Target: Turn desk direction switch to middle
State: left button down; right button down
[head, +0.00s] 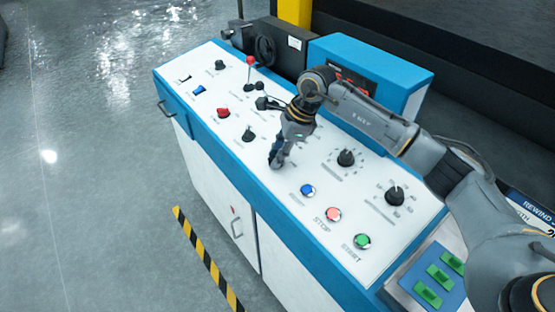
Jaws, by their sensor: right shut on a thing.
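The control desk (330,190) has a white sloped top with blue edges and several knobs, switches and buttons. My right gripper (276,162) points down at the middle of the panel, its fingers shut on a small knob there. That knob, in the place of the desk direction switch, is hidden by the fingers, so its setting cannot be read. The nearest visible black knob (248,134) is to the left, apart from the gripper. My left gripper is not in view.
Blue (307,190), red (333,214) and green (362,241) buttons line the front right. Black dials (346,157) (394,195) lie right of the gripper. A red-topped lever (250,62) stands at the back left. A blue box (370,72) stands behind my arm.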

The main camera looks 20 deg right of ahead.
jog(key=n+b, duration=0.1)
jog(key=n+g+b, duration=0.1)
jog(key=n, duration=0.1)
jog(key=shift+w+g+b, duration=0.2)
jog(key=shift+g+b, duration=0.1)
jog(key=shift+b, duration=0.1)
jog(key=shift+n+g+b, duration=0.6)
jog(key=shift+n+b, duration=0.15)
jog(key=shift+n, duration=0.45)
jog(key=shift+r, duration=0.1)
jog(key=c, duration=1.4)
grip_release()
jog(key=shift+r, duration=0.2)
jog(key=v, duration=1.1)
jog(key=shift+w+r, duration=0.15)
jog(key=shift+r, duration=0.15)
